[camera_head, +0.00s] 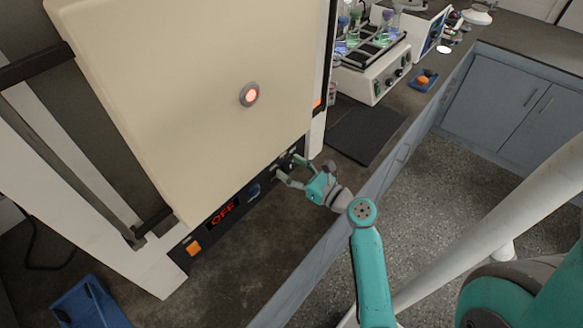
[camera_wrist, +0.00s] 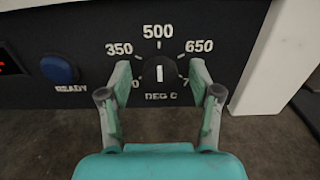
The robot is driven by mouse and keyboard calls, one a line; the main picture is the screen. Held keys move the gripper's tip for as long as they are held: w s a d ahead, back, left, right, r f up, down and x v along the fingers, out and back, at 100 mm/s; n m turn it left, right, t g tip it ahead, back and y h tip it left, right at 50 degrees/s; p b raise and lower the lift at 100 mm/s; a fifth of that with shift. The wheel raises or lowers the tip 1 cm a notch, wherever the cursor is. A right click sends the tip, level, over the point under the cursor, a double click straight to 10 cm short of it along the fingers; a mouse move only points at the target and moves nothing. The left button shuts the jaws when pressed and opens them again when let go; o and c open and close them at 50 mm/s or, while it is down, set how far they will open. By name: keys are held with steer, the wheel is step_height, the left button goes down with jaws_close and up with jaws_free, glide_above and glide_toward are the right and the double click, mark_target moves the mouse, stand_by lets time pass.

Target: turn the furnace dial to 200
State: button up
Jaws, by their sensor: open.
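The furnace (camera_head: 190,90) is a large cream box with a dark control panel along its lower front edge. Its dial (camera_wrist: 159,69) is a black knob with a white pointer line, which looks upright, toward the 500 mark. The marks 350, 500 and 650 show around it; the lower marks are partly hidden by my fingers. My gripper (camera_wrist: 160,88) is open, with one finger on each side of the dial; I cannot tell whether they touch it. In the head view my gripper (camera_head: 282,168) is at the right end of the panel. The display (camera_head: 222,214) reads OFF in red.
A blue button (camera_wrist: 59,70) labelled READY is left of the dial. An orange switch (camera_head: 193,248) is at the panel's left end. A dark mat (camera_head: 366,133) lies on the bench right of the furnace, with a shaker (camera_head: 372,77) holding flasks behind it.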

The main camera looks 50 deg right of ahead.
steer(key=shift+w, duration=0.15)
steer(key=c, duration=1.1)
steer(key=n, duration=0.5)
steer(key=shift+a+n, duration=0.1)
steer(key=shift+n, duration=0.3)
steer(key=n, duration=0.6)
steer(key=shift+a+f, duration=0.1)
steer(key=shift+f, duration=0.05)
steer(key=n, duration=0.6)
steer(key=shift+f+n, duration=0.1)
steer(key=shift+n, duration=0.2)
steer(key=n, duration=0.5)
steer(key=shift+f, duration=0.15)
steer(key=shift+n, duration=0.4)
